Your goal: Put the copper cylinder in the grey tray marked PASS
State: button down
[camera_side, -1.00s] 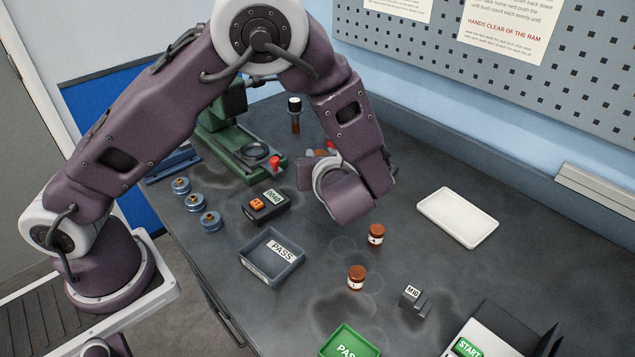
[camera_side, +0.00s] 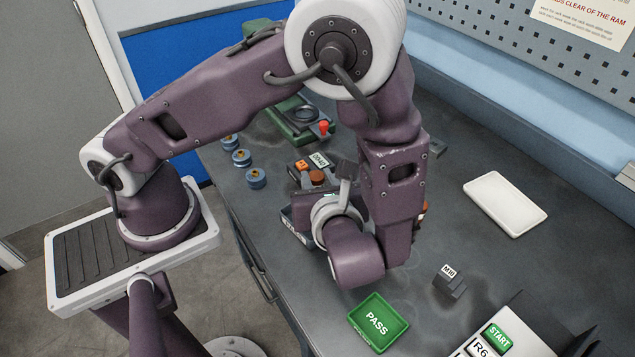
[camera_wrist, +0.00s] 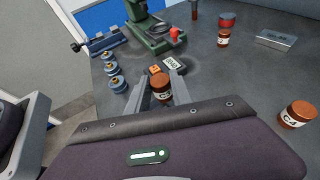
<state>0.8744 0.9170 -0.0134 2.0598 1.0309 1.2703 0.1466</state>
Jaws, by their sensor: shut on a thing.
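My gripper (camera_wrist: 166,88) is shut on a copper cylinder (camera_wrist: 161,85) with a white label; the cylinder's top also shows in the side view (camera_side: 317,177). I cannot tell how high the cylinder is over the tray. Another copper cylinder, labelled C4 (camera_wrist: 297,115), stands at the right in the wrist view. A third labelled copper cylinder (camera_wrist: 223,39) stands farther back.
A green tray marked PASS (camera_side: 379,322) lies in front of my wrist. A block marked M10 (camera_side: 450,281) and a white tray (camera_side: 505,203) lie to the right. A digital meter (camera_side: 319,160), blue round parts (camera_side: 242,158) and a green press (camera_wrist: 150,32) stand beyond the grey tray.

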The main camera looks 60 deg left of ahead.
jog(key=shift+f, duration=0.3)
jog(key=shift+f, duration=0.55)
